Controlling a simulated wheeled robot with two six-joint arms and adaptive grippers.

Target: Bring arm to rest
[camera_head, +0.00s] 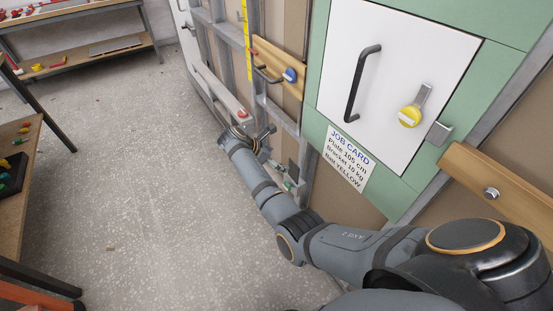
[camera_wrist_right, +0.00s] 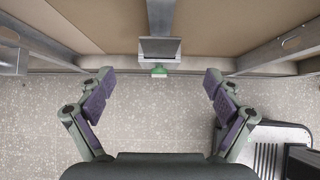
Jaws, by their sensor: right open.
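My right arm (camera_head: 345,243) reaches from the lower right of the head view, low along the wall, towards the picture's middle. My right gripper (camera_wrist_right: 159,80) shows in the wrist view with its two purple-padded fingers spread wide and nothing between them. In the head view the gripper end is small and partly hidden by the wrist and wall frame. My left gripper is not in view.
Wooden rails (camera_head: 278,68) and metal studs line the wall. A bench (camera_head: 16,205) stands left. The floor (camera_head: 150,170) between is clear.

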